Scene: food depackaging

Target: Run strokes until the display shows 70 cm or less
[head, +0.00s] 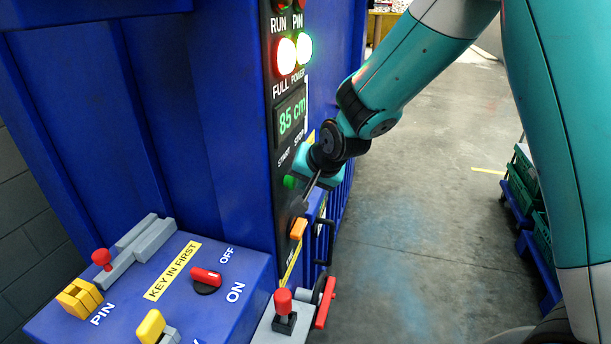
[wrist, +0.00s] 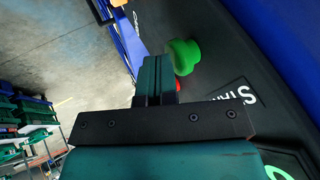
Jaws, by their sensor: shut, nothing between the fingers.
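The display (head: 291,117) on the blue machine's black panel reads "85 cm" in green. Below it are the labels START and STOP. The green start button (head: 289,182) shows beside my gripper, and also in the wrist view (wrist: 184,56). My gripper (wrist: 153,68) is shut and empty, its fingertips close to the green button's side; I cannot tell whether they touch it. A red button (wrist: 178,85) is mostly hidden behind the fingers. In the head view my wrist hides part of the panel around the buttons.
A blue key box (head: 215,254) with a red rotary switch (head: 207,276) stands at the lower left. An orange switch (head: 298,229) is below the buttons. Open floor (head: 420,190) lies right.

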